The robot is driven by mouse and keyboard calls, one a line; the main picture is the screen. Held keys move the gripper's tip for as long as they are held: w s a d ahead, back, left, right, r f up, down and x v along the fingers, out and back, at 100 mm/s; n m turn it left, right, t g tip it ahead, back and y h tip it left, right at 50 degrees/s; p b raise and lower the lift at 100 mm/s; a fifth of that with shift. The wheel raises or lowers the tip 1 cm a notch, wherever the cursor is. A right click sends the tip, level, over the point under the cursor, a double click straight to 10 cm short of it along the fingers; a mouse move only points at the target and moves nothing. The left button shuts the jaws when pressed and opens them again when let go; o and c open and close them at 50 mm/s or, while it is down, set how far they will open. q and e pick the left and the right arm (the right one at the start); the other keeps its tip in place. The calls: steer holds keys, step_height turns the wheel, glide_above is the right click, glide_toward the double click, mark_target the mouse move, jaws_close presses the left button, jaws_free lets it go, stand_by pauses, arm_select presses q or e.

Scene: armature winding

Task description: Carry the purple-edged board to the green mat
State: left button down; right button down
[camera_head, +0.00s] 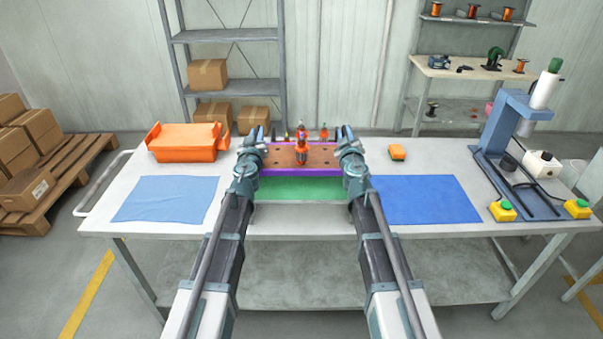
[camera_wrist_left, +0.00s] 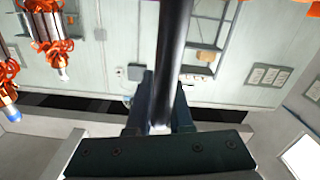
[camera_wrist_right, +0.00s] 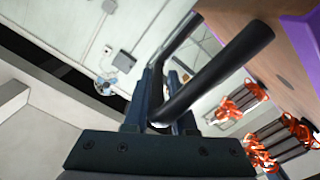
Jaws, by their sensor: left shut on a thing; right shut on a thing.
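The purple-edged board (camera_head: 322,158) has a brown top carrying several orange-and-metal armatures (camera_head: 301,152). In the head view it is level between my two grippers, behind and partly over the green mat (camera_head: 300,188). Whether it touches the mat is hard to tell. My left gripper (camera_head: 262,135) is shut on a black bar handle (camera_wrist_left: 172,60) at the board's left end. My right gripper (camera_head: 345,134) is shut on a black handle (camera_wrist_right: 215,75) at the right end. The board's underside or top face (camera_wrist_right: 262,22) fills a corner of the right wrist view.
A blue mat (camera_head: 165,199) lies left and a darker blue one (camera_head: 425,200) right. A blue press (camera_head: 510,130) with yellow button boxes (camera_head: 503,211) stands at the right end.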

arm_select(q)
steer(key=shift+a+f, duration=0.15)
steer(key=shift+a, duration=0.25)
arm_select(e)
steer(key=shift+d+f, duration=0.15)
steer(key=shift+d, duration=0.2)
